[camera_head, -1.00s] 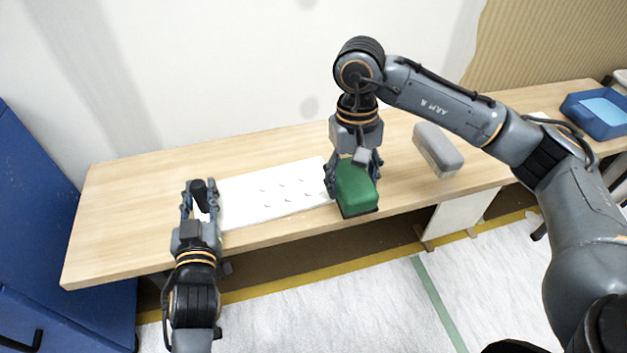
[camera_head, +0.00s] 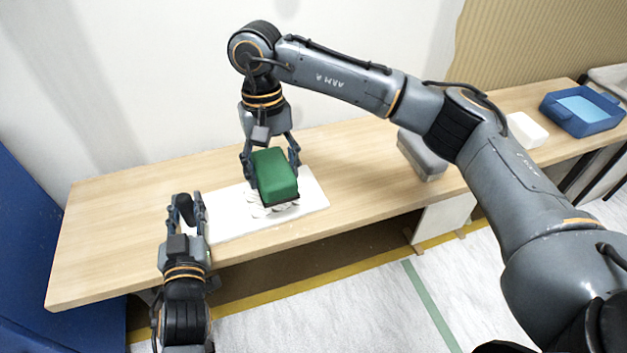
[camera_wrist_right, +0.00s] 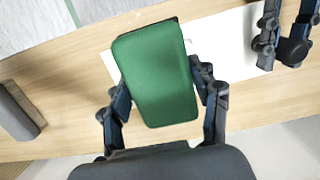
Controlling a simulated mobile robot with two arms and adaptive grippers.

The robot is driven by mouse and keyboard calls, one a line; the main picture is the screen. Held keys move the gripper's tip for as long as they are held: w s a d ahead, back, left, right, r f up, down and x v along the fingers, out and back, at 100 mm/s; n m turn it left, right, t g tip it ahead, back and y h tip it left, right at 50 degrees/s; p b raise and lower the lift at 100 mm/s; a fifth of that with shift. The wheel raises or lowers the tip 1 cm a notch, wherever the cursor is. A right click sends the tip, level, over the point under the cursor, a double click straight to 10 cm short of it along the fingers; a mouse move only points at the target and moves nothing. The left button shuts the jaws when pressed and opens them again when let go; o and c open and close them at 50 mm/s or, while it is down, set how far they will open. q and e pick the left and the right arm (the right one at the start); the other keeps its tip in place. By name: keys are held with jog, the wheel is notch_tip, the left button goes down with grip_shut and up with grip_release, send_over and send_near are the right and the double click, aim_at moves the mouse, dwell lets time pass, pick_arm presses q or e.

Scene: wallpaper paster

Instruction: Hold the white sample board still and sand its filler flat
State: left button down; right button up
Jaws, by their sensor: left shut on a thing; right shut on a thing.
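The white sample board (camera_head: 225,219) lies flat on the wooden table. Its filler (camera_head: 256,209) shows as small raised white spots near the middle, partly hidden by the green sanding block (camera_head: 275,175). My right gripper (camera_head: 272,172) is shut on the green block's sides and holds it over the filler; I cannot tell whether it touches. The green block also fills the middle of the right wrist view (camera_wrist_right: 158,75). My left gripper (camera_head: 186,207) is shut on a black handle (camera_head: 185,205) at the board's left end.
A grey block (camera_head: 422,158) stands on the table to the right, partly behind my right arm. A white block (camera_head: 526,130) and a blue tray (camera_head: 583,112) are at the far right. The wall is close behind the table. The table's left end (camera_head: 110,225) is clear.

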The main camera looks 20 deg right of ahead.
pick_arm(q)
jog(key=shift+f, duration=0.35)
pick_arm(e)
jog(key=w+a+r, duration=0.2)
jog(key=a, duration=0.3)
jog(key=shift+a, duration=0.25)
jog(key=shift+f, duration=3.25)
